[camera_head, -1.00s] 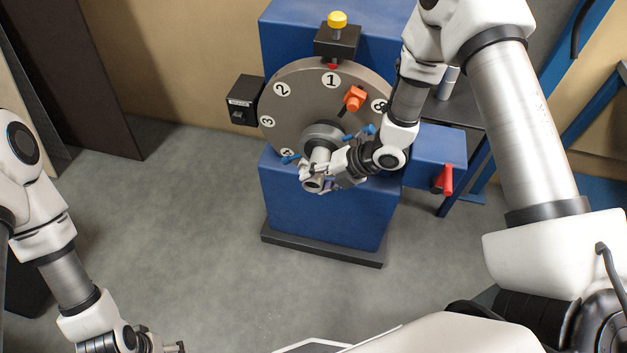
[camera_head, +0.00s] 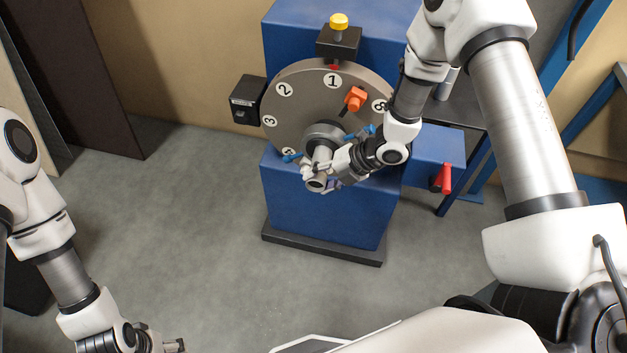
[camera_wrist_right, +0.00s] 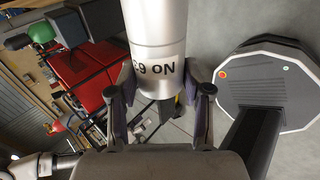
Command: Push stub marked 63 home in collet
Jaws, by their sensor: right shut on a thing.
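The stub (camera_head: 316,184) is a pale metal cylinder at the front of the round hub with the collet (camera_head: 322,133), low on the grey numbered disc. My right gripper (camera_head: 322,172) is shut on it from the right. In the right wrist view the stub (camera_wrist_right: 158,30) fills the space between the fingers of the right gripper (camera_wrist_right: 160,92), with dark upside-down lettering partly cut off. The gripper hides where the stub meets the collet, so its depth cannot be told. My left gripper (camera_head: 172,346) is empty at the bottom left edge; its opening is unclear.
The disc (camera_head: 292,108) is on a blue machine (camera_head: 325,215), with an orange clamp (camera_head: 355,98) and blue levers near the hub. A yellow knob (camera_head: 339,20) tops it. A red handle (camera_head: 446,178) is at right. The floor at left is clear.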

